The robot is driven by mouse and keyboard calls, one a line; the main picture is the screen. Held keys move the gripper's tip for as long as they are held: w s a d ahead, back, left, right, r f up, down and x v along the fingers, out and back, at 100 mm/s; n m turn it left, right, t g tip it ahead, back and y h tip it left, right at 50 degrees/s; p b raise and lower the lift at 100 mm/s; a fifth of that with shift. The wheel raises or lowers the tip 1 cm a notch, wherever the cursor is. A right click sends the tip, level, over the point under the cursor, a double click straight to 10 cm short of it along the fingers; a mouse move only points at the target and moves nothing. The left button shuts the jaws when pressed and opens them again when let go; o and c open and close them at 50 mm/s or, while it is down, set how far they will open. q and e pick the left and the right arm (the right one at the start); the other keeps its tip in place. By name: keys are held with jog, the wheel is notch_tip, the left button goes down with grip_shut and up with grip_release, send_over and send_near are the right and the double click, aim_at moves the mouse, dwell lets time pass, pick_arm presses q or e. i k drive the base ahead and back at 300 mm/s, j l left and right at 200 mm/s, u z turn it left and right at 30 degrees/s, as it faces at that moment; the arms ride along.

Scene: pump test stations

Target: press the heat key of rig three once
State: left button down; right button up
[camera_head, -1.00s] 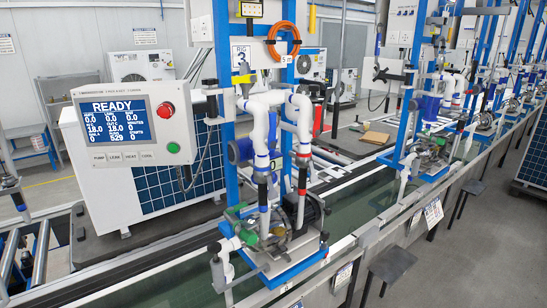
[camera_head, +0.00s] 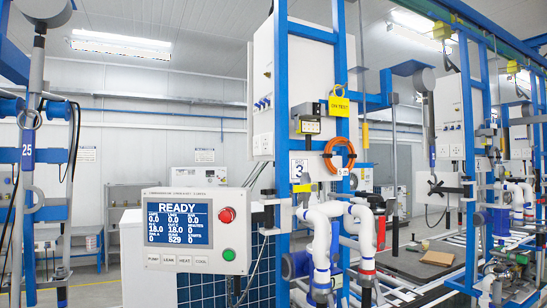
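The control panel (camera_head: 194,231) of rig three is a white box on the left side of a blue frame that bears a sign with the number 3 (camera_head: 299,169). Its blue screen (camera_head: 178,224) reads READY above rows of numbers. A row of keys runs below the screen: PUMP, LEAK, HEAT and COOL. The HEAT key (camera_head: 184,260) is third from the left. A red button (camera_head: 227,215) and a green button (camera_head: 229,254) sit on the panel's right side. Neither of my grippers is in view.
White pipes (camera_head: 321,240) and the rig's blue upright (camera_head: 281,120) stand right of the panel. A yellow tag (camera_head: 339,106) and a coiled orange hose (camera_head: 339,155) hang on the rig. Another blue frame stands at the far left. More rigs line up at the right.

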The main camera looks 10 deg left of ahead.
aim_at(186, 260)
jog(key=j, duration=0.45)
jog(key=k+j+z, duration=0.1)
jog(key=j, duration=0.35)
jog(key=k+j, duration=0.15)
jog(key=j, duration=0.35)
jog(key=j+z, duration=0.1)
jog(key=j, duration=0.35)
jog(key=k+j, duration=0.15)
jog(key=j, duration=0.3)
jog(key=z, duration=0.05)
